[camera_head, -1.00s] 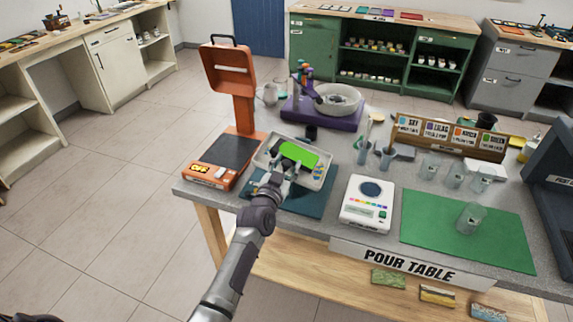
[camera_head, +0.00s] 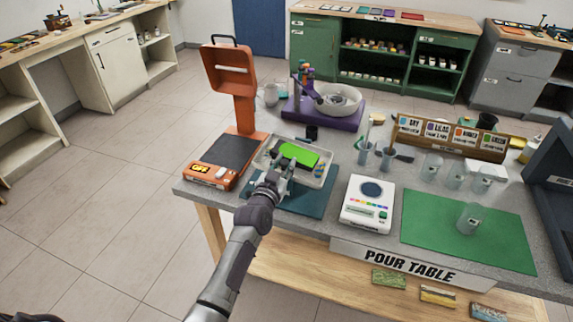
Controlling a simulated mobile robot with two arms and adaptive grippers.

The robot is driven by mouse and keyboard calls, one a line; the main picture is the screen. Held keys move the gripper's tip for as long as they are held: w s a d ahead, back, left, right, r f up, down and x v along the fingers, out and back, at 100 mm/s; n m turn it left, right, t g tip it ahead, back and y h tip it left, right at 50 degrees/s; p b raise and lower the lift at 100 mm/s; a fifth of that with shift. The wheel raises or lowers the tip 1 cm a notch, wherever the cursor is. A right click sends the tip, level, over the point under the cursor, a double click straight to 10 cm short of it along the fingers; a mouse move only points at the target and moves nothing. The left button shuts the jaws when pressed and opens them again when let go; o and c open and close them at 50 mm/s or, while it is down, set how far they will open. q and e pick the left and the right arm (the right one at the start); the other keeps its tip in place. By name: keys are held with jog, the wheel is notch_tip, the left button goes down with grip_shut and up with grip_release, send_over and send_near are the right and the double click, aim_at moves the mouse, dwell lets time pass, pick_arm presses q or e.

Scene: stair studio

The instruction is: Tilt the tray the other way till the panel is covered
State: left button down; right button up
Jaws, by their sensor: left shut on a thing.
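A pale tray (camera_head: 262,157) sits over a dark teal mat (camera_head: 308,202) on the pour table. In it lies a panel (camera_head: 299,153) with bright green on its top and a dark area along its near left edge. My left gripper (camera_head: 272,180) is shut on the tray's near left edge. Its fingers and wrist hide part of that edge. The tray looks slightly tilted; whether it touches the mat I cannot tell. My right gripper is not in view.
An orange stand (camera_head: 234,110) with a dark plate is left of the tray. A white scale (camera_head: 367,202) is to its right, then a green mat (camera_head: 468,228) with a clear cup. A purple spinner (camera_head: 322,113) stands behind. Cups and a wooden label rack (camera_head: 451,137) fill the right back.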

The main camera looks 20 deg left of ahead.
pick_arm(q)
jog(key=shift+a+f+n+b, duration=0.15)
jog(key=shift+a+n+b, duration=0.15)
jog(key=shift+a+n, duration=0.9)
jog(key=shift+a+f+n+b, duration=0.1)
jog(key=shift+a+n+b, duration=0.15)
jog(key=shift+a+n, duration=0.9)
jog(key=shift+d+n, duration=0.25)
jog(key=shift+n, duration=0.3)
jog(key=c, duration=0.9)
grip_release()
jog(key=shift+o, duration=0.2)
jog(key=s, duration=1.2)
jog(key=shift+a, duration=0.2)
